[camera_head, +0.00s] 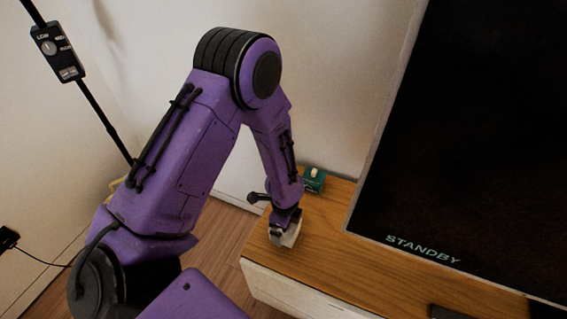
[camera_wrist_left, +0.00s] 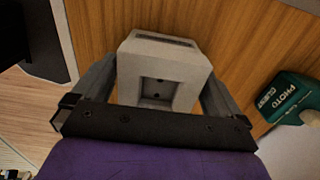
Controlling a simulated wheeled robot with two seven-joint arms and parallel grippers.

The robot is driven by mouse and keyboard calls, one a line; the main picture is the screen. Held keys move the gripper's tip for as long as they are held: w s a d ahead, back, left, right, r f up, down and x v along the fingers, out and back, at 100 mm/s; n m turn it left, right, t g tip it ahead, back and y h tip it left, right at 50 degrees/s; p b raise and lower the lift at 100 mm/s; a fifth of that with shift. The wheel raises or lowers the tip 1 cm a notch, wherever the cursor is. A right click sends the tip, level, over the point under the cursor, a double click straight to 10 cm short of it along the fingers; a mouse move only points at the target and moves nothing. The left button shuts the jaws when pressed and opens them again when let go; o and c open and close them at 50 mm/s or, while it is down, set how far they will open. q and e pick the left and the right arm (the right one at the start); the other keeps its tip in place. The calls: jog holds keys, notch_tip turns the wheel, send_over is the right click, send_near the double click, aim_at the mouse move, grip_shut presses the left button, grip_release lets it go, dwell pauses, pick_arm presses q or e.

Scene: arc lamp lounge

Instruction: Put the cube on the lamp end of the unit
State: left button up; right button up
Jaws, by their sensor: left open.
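A pale grey cube (camera_wrist_left: 160,68) with a square recess in one face shows in the left wrist view, between the two fingers of my left gripper (camera_wrist_left: 157,84). In the head view my left gripper (camera_head: 285,236) points down at the near left end of the wood-topped unit (camera_head: 330,250), with the pale cube (camera_head: 291,233) at its fingertips, partly hidden. The jaws are open around the cube. I cannot tell whether the cube rests on the wood. The lamp's black pole (camera_head: 100,113) stands left of the unit. My right gripper is not in view.
A green box (camera_head: 314,179) with a pale piece on top stands at the back of the unit, close to my left wrist; it also shows in the left wrist view (camera_wrist_left: 290,98). A large dark screen (camera_head: 470,130) marked STANDBY fills the right. A dark flat object (camera_head: 455,312) lies below it.

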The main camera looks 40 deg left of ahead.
pick_arm(q)
notch_tip(320, 180, up, 11)
jog(key=p, duration=0.1)
jog(key=shift+r, duration=0.2)
jog(key=shift+s, duration=0.1)
